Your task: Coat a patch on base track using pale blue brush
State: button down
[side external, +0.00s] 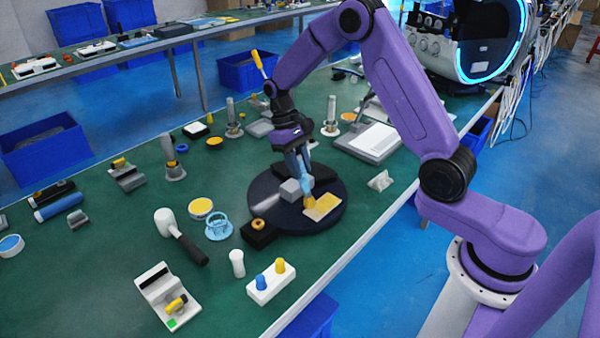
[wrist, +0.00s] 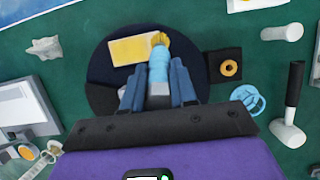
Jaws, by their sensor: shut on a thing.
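My gripper (side external: 300,165) is shut on the pale blue brush (side external: 305,184), with the brush's yellow tip (side external: 309,203) pointing down. A grey block (side external: 289,191) shows at the jaws; I cannot tell if it is part of the brush. A flat yellow plate (side external: 327,207) lies on a dark round disc (side external: 285,224), and the tip is at its left end. In the wrist view the brush (wrist: 158,68) sits between my fingers (wrist: 157,84), and its tip (wrist: 159,39) overlaps the right end of the yellow plate (wrist: 125,52). Contact is not certain. Nothing is clearly named as the base track.
A black block with an orange ring (side external: 258,228) adjoins the disc. A grey-white device (side external: 375,141) is behind right.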

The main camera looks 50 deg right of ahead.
aim_at(299, 154)
jog(key=shift+r, duration=2.05)
jog(key=c, duration=1.6)
grip_release()
grip_shut()
